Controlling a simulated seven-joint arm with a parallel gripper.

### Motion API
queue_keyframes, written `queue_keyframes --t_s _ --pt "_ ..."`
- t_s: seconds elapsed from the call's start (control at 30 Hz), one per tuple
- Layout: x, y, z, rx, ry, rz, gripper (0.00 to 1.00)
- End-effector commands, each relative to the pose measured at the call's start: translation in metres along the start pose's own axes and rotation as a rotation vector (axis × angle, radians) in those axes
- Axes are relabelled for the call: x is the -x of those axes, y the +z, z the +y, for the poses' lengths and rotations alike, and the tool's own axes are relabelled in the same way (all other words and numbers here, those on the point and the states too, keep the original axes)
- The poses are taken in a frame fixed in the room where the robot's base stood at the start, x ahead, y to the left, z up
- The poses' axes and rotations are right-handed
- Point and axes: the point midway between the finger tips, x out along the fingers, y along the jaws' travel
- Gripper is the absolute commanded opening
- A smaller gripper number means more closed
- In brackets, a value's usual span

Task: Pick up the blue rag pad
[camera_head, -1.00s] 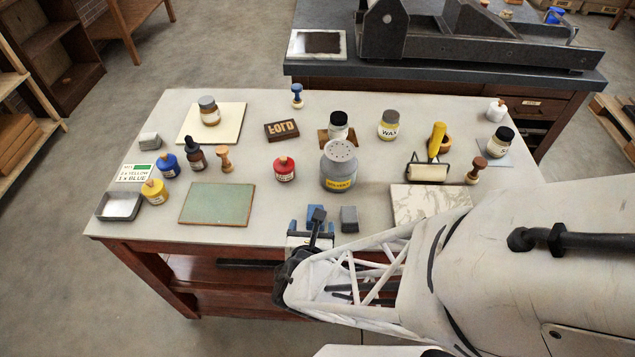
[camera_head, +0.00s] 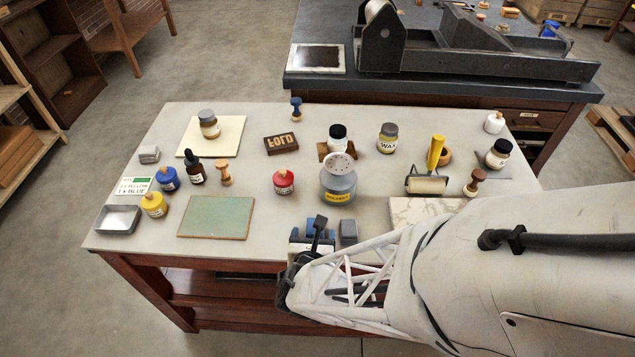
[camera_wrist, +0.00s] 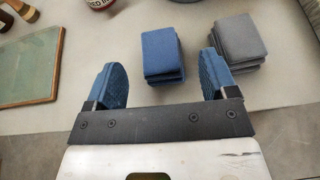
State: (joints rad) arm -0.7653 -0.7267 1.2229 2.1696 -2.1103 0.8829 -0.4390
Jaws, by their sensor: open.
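The blue rag pad is in a small stack of blue pads (camera_wrist: 162,55) near the table's front edge. In the wrist view the stack lies ahead of my gripper (camera_wrist: 165,75), roughly between its two blue fingers. The fingers are open and empty. In the head view my gripper (camera_head: 313,240) is at the front edge by the blue pads (camera_head: 311,226), which my arm partly hides. I cannot tell the gripper's height above the table.
A stack of grey pads (camera_wrist: 228,45) lies close to the right finger. A green board (camera_head: 216,217) is to the left, and a solvent can (camera_head: 338,183) stands behind the pads. A red jar (camera_head: 284,182) and marbled slab (camera_head: 415,210) are also nearby.

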Motion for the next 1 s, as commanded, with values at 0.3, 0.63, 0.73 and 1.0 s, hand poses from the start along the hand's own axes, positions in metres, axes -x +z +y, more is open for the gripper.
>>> queue_keyframes --t_s 0.3,0.63,0.73,1.0 --pt "-0.026 0.000 -0.002 0.000 -0.002 0.000 0.79" --pt "-0.037 0.000 -0.002 0.000 0.000 0.000 0.79" --pt "-0.036 0.000 -0.002 0.000 0.000 0.000 0.79" --pt "-0.036 0.000 -0.002 0.000 0.000 0.000 0.79"
